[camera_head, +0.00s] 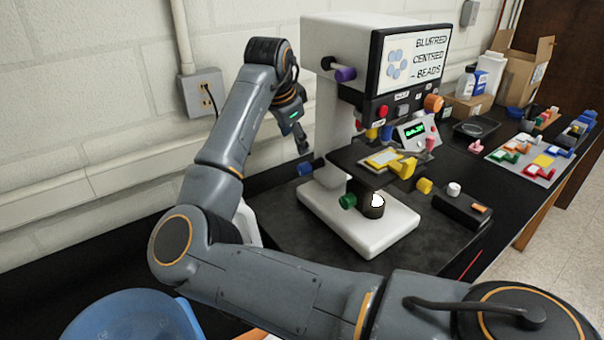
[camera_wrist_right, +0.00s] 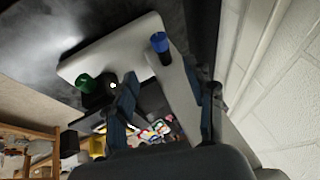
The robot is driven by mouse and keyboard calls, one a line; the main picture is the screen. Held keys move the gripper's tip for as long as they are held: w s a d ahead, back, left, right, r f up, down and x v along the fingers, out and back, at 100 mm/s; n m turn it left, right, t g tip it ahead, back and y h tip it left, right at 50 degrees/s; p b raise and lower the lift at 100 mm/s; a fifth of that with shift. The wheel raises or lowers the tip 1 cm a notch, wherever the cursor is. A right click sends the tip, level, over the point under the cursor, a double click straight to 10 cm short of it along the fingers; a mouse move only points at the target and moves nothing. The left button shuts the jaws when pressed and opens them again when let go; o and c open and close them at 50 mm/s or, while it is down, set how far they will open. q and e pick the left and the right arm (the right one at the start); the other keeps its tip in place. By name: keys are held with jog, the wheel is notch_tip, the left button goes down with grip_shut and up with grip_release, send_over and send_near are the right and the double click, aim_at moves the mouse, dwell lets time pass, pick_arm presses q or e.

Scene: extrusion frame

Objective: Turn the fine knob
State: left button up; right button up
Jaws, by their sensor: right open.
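A white microscope-like instrument (camera_head: 345,40) stands on the black bench with several coloured knobs. A blue knob (camera_head: 311,167) and a green knob (camera_head: 347,201) sit low at its base, and a purple knob (camera_head: 345,74) sits high on its side. I cannot tell by label which knob is the fine one. My right gripper (camera_head: 303,142) points down left of the instrument, above and apart from the blue knob. In the right wrist view my gripper (camera_wrist_right: 171,86) is open and empty; the blue knob (camera_wrist_right: 160,42) and green knob (camera_wrist_right: 85,83) lie beyond its fingers.
A yellow-topped stage (camera_head: 385,157) projects from the instrument. A black box with a white knob (camera_head: 455,190) stands to its right. Coloured parts (camera_head: 535,160) and a cardboard box (camera_head: 527,70) lie farther right. The wall with an outlet box (camera_head: 201,93) is close behind my right arm.

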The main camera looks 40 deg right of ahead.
aim_at(303, 165)
jog(key=p+x, duration=0.3)
jog(key=x, duration=0.9)
jog(key=shift+d+f+p, duration=0.1)
jog(key=shift+f+p, duration=0.1)
jog(key=shift+p, duration=0.15)
jog(key=shift+w+d+f, duration=0.1)
jog(key=shift+d+f, duration=0.1)
jog(key=shift+f, duration=0.25)
grip_shut()
jog(key=shift+r+p, duration=0.25)
jog(key=shift+p, duration=0.45)
jog(key=shift+w+g+p, duration=0.1)
jog(key=shift+g+p, duration=0.25)
jog(key=shift+g, duration=0.05)
jog(key=shift+f+g, duration=0.15)
jog(key=shift+g, duration=0.15)
